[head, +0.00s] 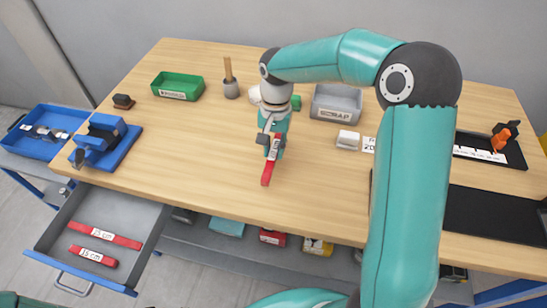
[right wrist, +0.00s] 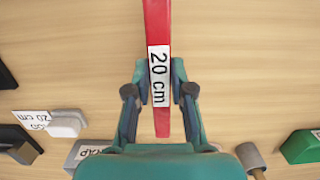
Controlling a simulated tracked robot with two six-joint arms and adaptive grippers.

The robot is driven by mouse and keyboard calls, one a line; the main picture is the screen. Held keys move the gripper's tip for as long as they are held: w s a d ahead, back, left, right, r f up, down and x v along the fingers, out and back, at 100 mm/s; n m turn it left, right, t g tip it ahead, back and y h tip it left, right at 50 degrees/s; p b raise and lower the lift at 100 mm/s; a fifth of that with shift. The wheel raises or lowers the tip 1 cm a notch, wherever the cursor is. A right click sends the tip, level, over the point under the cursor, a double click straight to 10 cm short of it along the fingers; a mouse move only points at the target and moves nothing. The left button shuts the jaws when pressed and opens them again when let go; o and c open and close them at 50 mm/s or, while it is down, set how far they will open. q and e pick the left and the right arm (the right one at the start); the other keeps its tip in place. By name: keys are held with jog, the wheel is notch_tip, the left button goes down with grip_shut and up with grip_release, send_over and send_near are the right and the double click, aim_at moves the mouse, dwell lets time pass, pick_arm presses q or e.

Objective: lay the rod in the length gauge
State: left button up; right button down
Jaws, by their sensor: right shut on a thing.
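My right gripper (head: 270,146) is shut on a red rod (head: 268,173) over the middle of the table. In the right wrist view the rod (right wrist: 156,30) runs lengthwise between the fingers (right wrist: 160,85), and its white label reads "20 cm". The rod appears to be above the wood. A dark tray with a white marked strip (head: 480,154) and an orange piece lies at the right; it may be the length gauge, but I cannot tell for sure. My right arm hides part of the table right of the middle. My left gripper is not in view.
An open drawer (head: 60,230) holds two labelled red rods. A blue vise (head: 100,140), green bin (head: 178,86), grey scrap bin (head: 337,104) and white block (head: 348,139) stand on the table. A black mat (head: 490,214) lies at the right. The front middle is clear.

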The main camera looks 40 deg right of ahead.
aim_at(274, 159)
jog(key=shift+f, duration=2.4)
jog(key=c, duration=1)
grip_release()
